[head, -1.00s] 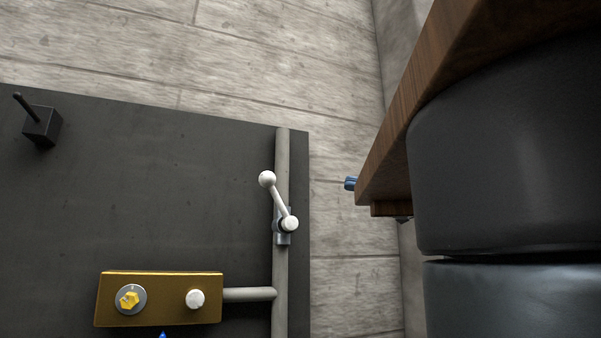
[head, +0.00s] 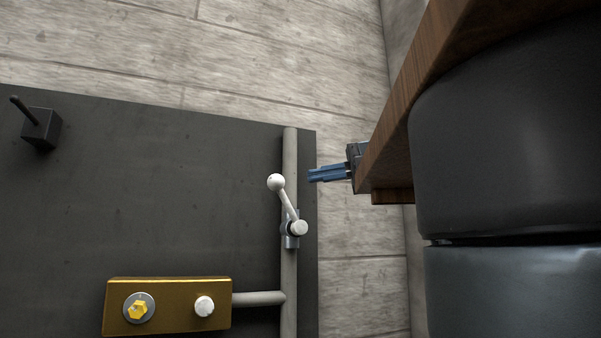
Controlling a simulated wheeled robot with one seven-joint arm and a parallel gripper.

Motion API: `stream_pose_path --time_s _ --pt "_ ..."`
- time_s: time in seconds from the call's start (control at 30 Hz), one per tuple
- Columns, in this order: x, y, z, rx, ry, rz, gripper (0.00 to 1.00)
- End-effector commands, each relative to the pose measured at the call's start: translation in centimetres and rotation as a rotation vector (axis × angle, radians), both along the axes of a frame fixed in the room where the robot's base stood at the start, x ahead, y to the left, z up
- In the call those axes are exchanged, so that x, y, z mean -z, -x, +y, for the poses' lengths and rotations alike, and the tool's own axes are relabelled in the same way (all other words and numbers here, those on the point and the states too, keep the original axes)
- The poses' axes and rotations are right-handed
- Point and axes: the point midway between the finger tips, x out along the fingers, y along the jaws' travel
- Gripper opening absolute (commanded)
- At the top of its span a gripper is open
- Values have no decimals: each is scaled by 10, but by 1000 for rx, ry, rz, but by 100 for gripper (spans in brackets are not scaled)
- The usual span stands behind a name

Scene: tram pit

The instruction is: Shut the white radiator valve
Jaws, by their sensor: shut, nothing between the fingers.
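The white radiator valve (head: 289,210) sits on the grey vertical pipe (head: 290,160) at the right side of the dark panel. Its white lever runs from the hub up and slightly left to a round ball knob (head: 276,182), at a slant to the pipe. My gripper (head: 313,175) shows as blue fingers pointing left, shut and empty. Its tips are a short way right of the ball knob in the picture, apart from it. The gripper's rear is partly hidden by a brown wooden edge.
A brass box (head: 170,320) with a yellow knob (head: 139,308) and a white knob (head: 204,306) joins the pipe at lower left. A black switch box (head: 40,129) stands at upper left. The wooden board (head: 400,125) fills space at right. The panel (head: 150,200) between is clear.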

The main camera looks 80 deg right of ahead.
Motion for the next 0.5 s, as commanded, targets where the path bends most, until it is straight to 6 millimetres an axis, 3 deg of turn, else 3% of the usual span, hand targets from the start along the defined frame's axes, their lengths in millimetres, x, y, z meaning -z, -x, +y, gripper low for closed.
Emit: stream_pose_path --time_s 0.2,0.5 --pt "3 -31 0 1 0 2 0" --pt "7 -43 -1 1 -1 -1 0"
